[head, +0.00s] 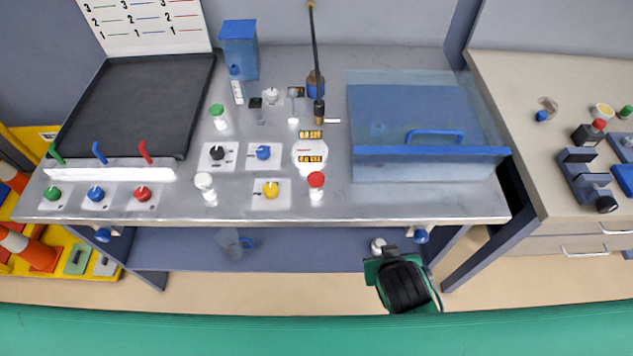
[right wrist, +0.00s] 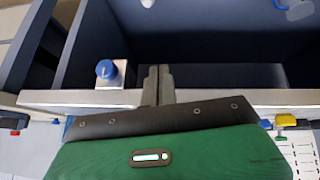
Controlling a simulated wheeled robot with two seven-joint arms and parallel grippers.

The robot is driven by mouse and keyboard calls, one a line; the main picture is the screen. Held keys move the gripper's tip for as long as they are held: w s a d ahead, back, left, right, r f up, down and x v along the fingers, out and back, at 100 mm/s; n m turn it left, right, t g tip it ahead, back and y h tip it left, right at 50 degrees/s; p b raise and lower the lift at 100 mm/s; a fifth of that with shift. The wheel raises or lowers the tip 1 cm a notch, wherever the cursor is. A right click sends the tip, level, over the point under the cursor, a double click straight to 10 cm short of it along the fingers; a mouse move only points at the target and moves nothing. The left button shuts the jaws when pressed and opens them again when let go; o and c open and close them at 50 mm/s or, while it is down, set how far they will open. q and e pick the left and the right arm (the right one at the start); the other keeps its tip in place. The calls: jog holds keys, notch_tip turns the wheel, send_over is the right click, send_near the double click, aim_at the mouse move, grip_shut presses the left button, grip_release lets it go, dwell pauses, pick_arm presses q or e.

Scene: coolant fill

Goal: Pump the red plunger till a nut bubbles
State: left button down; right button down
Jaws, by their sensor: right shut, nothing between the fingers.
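A red-capped white plunger (head: 316,183) stands upright near the front edge of the metal bench (head: 440,207). A green-capped plunger (head: 217,115) and an all-white one (head: 205,187) stand to its left. I cannot make out a nut or any bubbles. My right gripper (head: 390,252) is below and in front of the bench edge, to the right of the red plunger and well apart from it. In the right wrist view its grey fingers (right wrist: 160,85) are shut and empty beside the bench edge. My left gripper is in neither view.
A clear-walled blue basin (head: 430,155) covers the bench's right part, a black tray (head: 135,105) its left. Several knobs and a round gauge (head: 309,152) stand between. A blue knob (head: 421,236) on the bench front also shows in the right wrist view (right wrist: 105,70).

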jog(key=w+a+r+t, duration=0.2)
jog(key=a+r+t, duration=0.2)
jog(key=a+r, duration=0.3)
jog(key=w+a+r+m+t+y, duration=0.1)
jog(key=a+r+t, duration=0.3)
jog(key=a+r, duration=0.4)
jog(key=shift+w+a+r, duration=0.25)
jog(key=shift+w+r, duration=0.55)
jog(key=shift+r, duration=0.05)
jog(key=p, duration=0.3)
send_over(316, 179)
jog(key=s, duration=0.3)
jog(key=f, duration=0.2)
jog(key=shift+w+f+p, duration=0.2)
jog(key=shift+f+p, duration=0.05)
jog(key=shift+f, duration=0.5)
jog(key=shift+w+f+p, duration=0.15)
jog(key=shift+f+p, duration=0.15)
jog(key=shift+f, duration=0.5)
jog(key=shift+w+f+p, duration=0.2)
jog(key=shift+f+p, duration=0.05)
jog(key=shift+f, duration=0.5)
